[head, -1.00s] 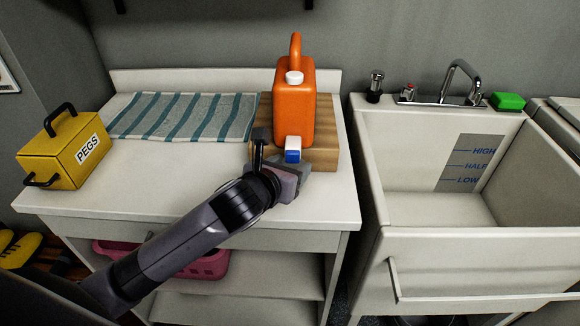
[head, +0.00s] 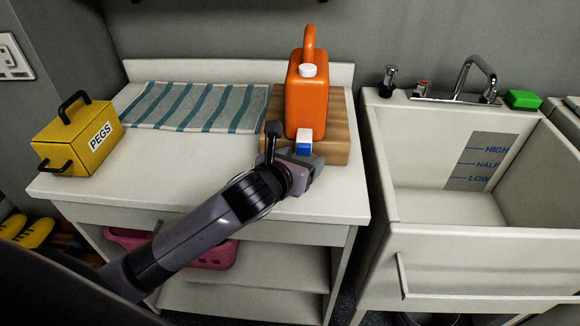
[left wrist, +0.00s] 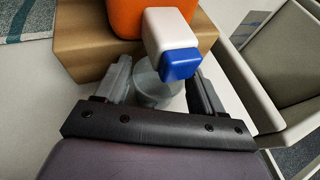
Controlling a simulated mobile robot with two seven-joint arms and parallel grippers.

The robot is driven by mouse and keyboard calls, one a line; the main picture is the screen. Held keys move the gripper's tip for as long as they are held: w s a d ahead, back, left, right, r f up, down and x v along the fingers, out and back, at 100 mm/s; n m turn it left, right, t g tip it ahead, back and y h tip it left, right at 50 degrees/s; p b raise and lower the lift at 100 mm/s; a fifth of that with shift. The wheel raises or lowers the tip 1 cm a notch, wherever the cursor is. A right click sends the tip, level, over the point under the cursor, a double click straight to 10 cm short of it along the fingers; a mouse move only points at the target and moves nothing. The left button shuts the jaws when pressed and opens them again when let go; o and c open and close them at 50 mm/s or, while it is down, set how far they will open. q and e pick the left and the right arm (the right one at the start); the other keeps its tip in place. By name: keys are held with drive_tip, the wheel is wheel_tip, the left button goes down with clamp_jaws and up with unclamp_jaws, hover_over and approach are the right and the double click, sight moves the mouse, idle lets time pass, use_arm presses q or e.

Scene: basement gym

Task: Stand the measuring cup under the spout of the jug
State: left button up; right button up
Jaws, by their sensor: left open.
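The orange jug (head: 307,100) stands on a wooden block (head: 338,128) on the counter. Its white spout (left wrist: 166,30) with a blue tap (left wrist: 180,64) sticks out over the block's front edge; it also shows in the head view (head: 304,137). The clear measuring cup (left wrist: 150,92) is upright on the counter, below the spout in the left wrist view, which partly covers it. My left gripper (left wrist: 158,82) is open, its fingers on either side of the cup; whether they touch it I cannot tell. In the head view my left gripper (head: 290,158) hides the cup.
A yellow peg box (head: 76,138) and a striped towel (head: 190,106) lie on the counter to the left. A sink (head: 440,205) with a tap (head: 470,78) and green sponge (head: 524,99) is on the right. A pink basket (head: 215,255) sits on the shelf below.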

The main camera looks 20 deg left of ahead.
use_arm(q)
drive_tip(key=v, duration=1.2)
drive_tip(key=shift+p, duration=0.35)
drive_tip(key=shift+w, duration=0.1)
drive_tip(key=s+a+f+n+g, duration=0.25)
drive_tip(key=s+f+n, duration=0.35)
drive_tip(key=n, duration=0.6)
drive_tip(key=s+a+f+n+g+y, duration=0.1)
drive_tip(key=s+f+n+g, duration=0.5)
drive_tip(key=n, duration=0.5)
drive_tip(key=s+a+f+n+g, duration=0.2)
drive_tip(key=s+f+n, duration=0.2)
drive_tip(key=s+n, duration=0.6)
drive_tip(key=w+d+f+n+t+h, duration=0.1)
drive_tip(key=w+d+f+t, duration=0.1)
drive_tip(key=w+f+t, duration=0.5)
wheel_tip(320, 180, down, 2)
drive_tip(key=shift+w+d+f+n+h, duration=0.15)
drive_tip(key=shift+w+d+n+h, duration=0.2)
drive_tip(key=shift+w, duration=0.5)
